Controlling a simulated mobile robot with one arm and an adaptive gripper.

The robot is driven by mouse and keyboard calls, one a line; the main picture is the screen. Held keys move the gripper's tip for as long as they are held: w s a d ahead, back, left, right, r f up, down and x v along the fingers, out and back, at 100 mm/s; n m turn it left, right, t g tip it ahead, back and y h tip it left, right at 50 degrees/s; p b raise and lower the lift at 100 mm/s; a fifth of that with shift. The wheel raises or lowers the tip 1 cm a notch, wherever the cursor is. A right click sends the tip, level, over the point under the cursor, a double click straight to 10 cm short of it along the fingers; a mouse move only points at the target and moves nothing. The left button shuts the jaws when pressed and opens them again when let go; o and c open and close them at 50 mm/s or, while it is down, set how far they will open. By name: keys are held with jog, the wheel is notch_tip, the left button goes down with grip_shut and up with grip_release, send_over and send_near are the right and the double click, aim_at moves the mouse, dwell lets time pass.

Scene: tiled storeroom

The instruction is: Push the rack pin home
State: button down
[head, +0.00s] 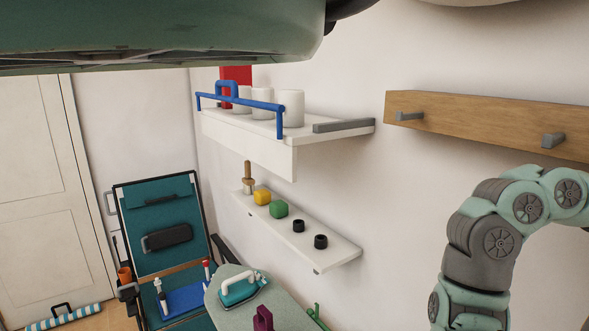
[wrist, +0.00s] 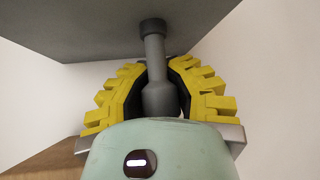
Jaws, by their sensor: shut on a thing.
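In the wrist view, my gripper (wrist: 157,66) has its yellow-jointed fingers on both sides of a grey pin (wrist: 155,96). It is shut on the pin's wider part. The pin's thin end meets a dark collar (wrist: 152,27) at a grey surface (wrist: 95,28); how deep it sits there cannot be told. In the head view, a wooden rack board (head: 480,122) is fixed to the right wall. It bears two grey pegs, one at the left (head: 410,116) and one further right (head: 553,140). My gripper is out of the head view.
A white shelf (head: 250,138) with a blue rail (head: 235,103) and white cylinders is left of the board. A lower shelf (head: 335,250) holds small items. An ironing board (head: 225,272) with an iron (head: 240,291) stands below.

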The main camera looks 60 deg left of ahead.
jog(key=c, duration=0.7)
grip_release()
jog(key=shift+d, duration=0.2)
